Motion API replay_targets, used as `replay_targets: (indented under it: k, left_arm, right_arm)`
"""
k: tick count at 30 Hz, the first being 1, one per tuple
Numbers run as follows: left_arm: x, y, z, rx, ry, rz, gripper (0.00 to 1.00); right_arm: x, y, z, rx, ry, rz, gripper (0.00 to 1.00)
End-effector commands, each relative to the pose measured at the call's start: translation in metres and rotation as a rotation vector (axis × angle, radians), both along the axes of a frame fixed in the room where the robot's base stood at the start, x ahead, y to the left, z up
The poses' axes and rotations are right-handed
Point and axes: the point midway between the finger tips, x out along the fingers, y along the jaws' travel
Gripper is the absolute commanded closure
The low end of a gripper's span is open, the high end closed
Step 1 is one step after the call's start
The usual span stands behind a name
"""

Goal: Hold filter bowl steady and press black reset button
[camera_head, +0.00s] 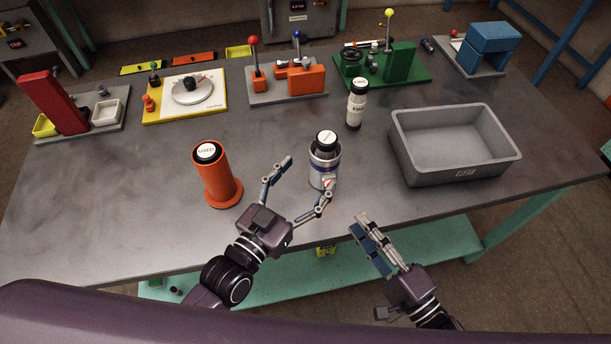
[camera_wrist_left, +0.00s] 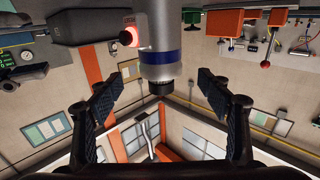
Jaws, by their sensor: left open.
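The filter bowl seems to be the silver cylinder with a blue band (camera_head: 323,172), standing upright near the table's front middle. A black cap with a white label (camera_head: 326,140) tops it. My left gripper (camera_head: 305,186) is open beside the cylinder; one finger reaches to its left and the other passes in front of its base. In the left wrist view the cylinder (camera_wrist_left: 160,45) appears inverted between and beyond the open fingers (camera_wrist_left: 160,92), apart from them. A red glowing part (camera_wrist_left: 128,37) is on its side. My right gripper (camera_head: 378,244) is off the table's front edge, empty. I cannot identify a black reset button.
An orange holder with a labelled black top (camera_head: 215,178) stands left of my left gripper. A white and black bottle (camera_head: 356,105) stands behind the cylinder. A grey bin (camera_head: 455,172) is at right. Several fixtures line the back. The table's left front (camera_head: 100,210) is clear.

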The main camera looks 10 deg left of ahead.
Motion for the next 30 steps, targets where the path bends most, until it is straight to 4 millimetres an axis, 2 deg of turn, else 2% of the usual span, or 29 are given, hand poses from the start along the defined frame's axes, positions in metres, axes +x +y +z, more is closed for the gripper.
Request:
replay_targets:
  k: [15,27,30]
  left_arm:
    - [0.060,-0.031,-0.001,0.000,0.002,0.002,0.29]
    - [0.067,-0.035,-0.001,0.000,0.003,0.001,0.29]
    - [0.067,-0.035,-0.001,0.000,0.003,0.001,0.37]
  right_arm:
    - [0.000,0.000,0.000,0.000,0.000,0.000,0.71]
    - [0.000,0.000,0.000,0.000,0.000,0.000,0.71]
    - [0.000,0.000,0.000,0.000,0.000,0.000,0.71]
